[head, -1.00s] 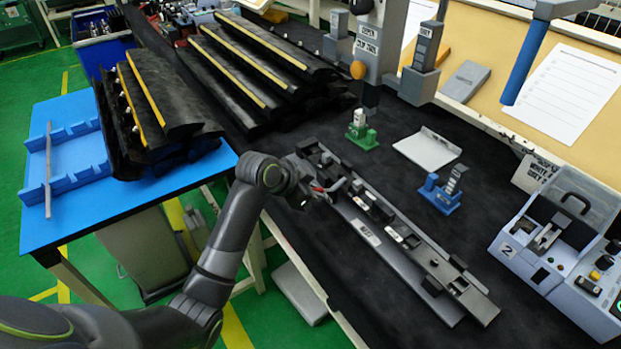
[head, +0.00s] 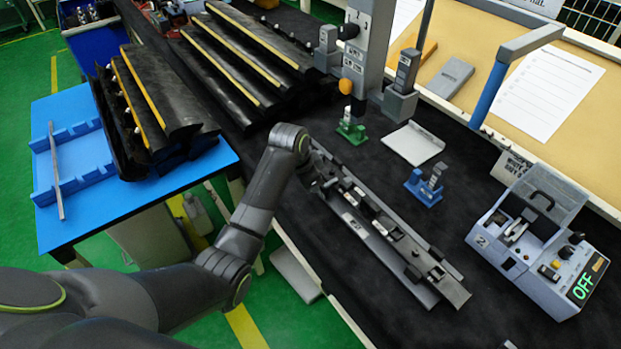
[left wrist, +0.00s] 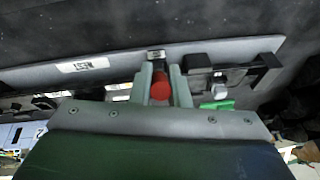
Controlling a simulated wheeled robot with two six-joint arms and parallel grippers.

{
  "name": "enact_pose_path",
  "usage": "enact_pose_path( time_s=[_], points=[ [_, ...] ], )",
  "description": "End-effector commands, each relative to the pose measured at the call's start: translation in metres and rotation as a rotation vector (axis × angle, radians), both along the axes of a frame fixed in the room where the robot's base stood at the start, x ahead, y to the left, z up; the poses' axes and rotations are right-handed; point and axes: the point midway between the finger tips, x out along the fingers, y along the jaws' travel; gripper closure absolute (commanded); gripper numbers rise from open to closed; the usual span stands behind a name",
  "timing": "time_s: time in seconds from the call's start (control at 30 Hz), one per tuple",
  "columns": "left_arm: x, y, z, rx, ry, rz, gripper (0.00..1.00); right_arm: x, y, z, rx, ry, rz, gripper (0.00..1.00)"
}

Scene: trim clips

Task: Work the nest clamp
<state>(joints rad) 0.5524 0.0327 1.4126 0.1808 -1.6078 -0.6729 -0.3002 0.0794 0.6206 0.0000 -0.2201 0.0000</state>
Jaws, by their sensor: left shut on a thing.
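The nest (head: 357,227) is a long grey rail with dark blocks and clips, lying diagonally on the black bench mat. My left gripper (head: 322,186) is at its far left end; the arm hides most of the fingers in the head view. In the left wrist view the nest (left wrist: 215,48) runs across the picture with its label. There my left gripper (left wrist: 161,76) is shut on the clamp's red-tipped handle (left wrist: 160,90), which sits between the two fingers. The clamp's base is mostly hidden. My right gripper is not in view.
A green stand (head: 351,131) and a blue stand (head: 424,187) stand beyond the nest, near a light plate (head: 413,144). A grey device (head: 530,240) showing OFF is at right. Black trim strips (head: 245,60) lie at the back; a blue table (head: 120,190) is left.

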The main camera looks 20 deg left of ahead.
Motion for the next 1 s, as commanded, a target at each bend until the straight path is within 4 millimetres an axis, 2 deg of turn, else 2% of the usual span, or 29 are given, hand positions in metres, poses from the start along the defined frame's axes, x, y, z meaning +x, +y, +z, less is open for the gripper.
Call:
enact_pose_path(
  time_s=[0.33,0.37,0.5,0.83,1.0],
  points=[
    [0.0,0.0,-0.001,0.0,0.003,0.0,1.0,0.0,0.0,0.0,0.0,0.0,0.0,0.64],
    [0.0,0.0,-0.001,0.0,0.003,0.001,0.81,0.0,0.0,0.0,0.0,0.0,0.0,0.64],
    [0.0,0.0,-0.001,0.0,0.001,0.0,0.63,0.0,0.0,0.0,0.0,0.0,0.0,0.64],
    [0.0,0.0,0.002,0.0,0.0,0.0,0.63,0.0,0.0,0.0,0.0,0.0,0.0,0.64],
    [-0.004,0.003,0.016,0.0,-0.004,0.001,0.63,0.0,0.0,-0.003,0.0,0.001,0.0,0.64]
  ],
)
